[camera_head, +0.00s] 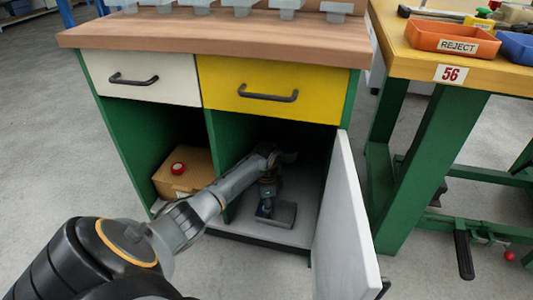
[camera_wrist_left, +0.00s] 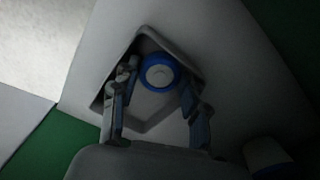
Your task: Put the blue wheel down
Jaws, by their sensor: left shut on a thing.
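The blue wheel (camera_wrist_left: 158,72), with a white hub, shows between the fingers of my left gripper (camera_wrist_left: 157,84) in the left wrist view. The gripper is shut on it, with the wheel inside the outline of a grey tray (camera_wrist_left: 150,124). In the head view my left arm reaches into the right, open compartment of the green cabinet, and the gripper (camera_head: 266,197) is low there, beside the grey tray (camera_head: 284,214). The wheel cannot be made out clearly in that view. Whether it touches the tray floor I cannot tell. My right gripper is not in view.
The white cabinet door (camera_head: 345,225) stands open right of the arm. A cardboard box (camera_head: 195,165) with a red roll (camera_head: 178,168) sits in the left compartment. A blue and white object (camera_wrist_left: 266,156) shows lower right in the wrist view. An orange REJECT bin (camera_head: 453,38) stands on the right-hand table.

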